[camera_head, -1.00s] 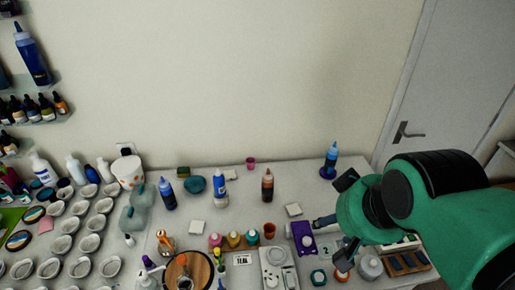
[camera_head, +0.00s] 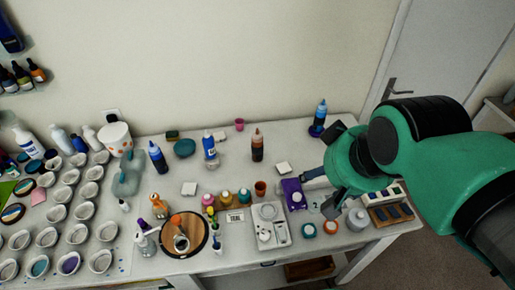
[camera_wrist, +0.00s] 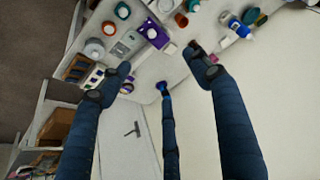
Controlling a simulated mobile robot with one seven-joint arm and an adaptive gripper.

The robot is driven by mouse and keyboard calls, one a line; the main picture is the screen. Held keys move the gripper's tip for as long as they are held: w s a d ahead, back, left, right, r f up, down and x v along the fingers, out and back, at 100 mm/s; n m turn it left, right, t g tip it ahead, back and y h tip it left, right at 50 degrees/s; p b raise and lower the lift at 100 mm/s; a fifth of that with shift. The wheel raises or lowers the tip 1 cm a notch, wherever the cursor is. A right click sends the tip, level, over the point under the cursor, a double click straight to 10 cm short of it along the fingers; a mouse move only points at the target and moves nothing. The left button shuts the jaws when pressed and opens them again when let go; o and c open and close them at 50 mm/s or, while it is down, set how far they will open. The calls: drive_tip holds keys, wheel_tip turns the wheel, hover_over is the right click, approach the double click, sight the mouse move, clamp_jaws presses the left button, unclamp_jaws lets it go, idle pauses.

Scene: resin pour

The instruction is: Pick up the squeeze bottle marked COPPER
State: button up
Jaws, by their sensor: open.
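A brown, copper-coloured squeeze bottle (camera_head: 257,146) stands upright at the back middle of the table in the head view. Its marking is too small to read. A blue bottle (camera_head: 156,157) and a blue bottle with a white label (camera_head: 210,148) stand to its left. Another blue bottle (camera_head: 319,116) stands at the back right corner on a dark round base. My gripper (camera_head: 322,190) is at the right, above the table and apart from the brown bottle. In the wrist view my gripper's fingers (camera_wrist: 160,72) are spread with nothing held between them.
A purple item (camera_head: 293,194), an orange cup (camera_head: 260,188) and a white device (camera_head: 268,225) stand between the brown bottle and the front edge. A white sponge-like block (camera_head: 283,168) lies right of the bottle. Many small cups fill the left. The wall is close behind.

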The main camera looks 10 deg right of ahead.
drive_tip(key=shift+w+r, duration=0.1)
drive_tip(key=w+a+m+g+p, duration=0.2)
drive_tip(key=w+a+g+p, duration=0.1)
drive_tip(key=w, duration=2)
drive_tip(key=w+a+f+g+p, duration=0.1)
drive_tip(key=w+f, duration=0.5)
drive_tip(key=w+a+f+m+p, duration=0.1)
drive_tip(key=w+a+f, duration=0.1)
drive_tip(key=w+f, duration=0.4)
drive_tip(key=w+a+f+g, duration=0.1)
drive_tip(key=w+a+f, duration=0.1)
drive_tip(key=w+f, duration=0.4)
drive_tip(key=shift+w+f+m+g+p, duration=0.3)
drive_tip(key=shift+w+f+p, duration=0.1)
drive_tip(key=shift+f, duration=0.3)
drive_tip(key=shift+w+f, duration=0.15)
drive_tip(key=shift+f, duration=0.15)
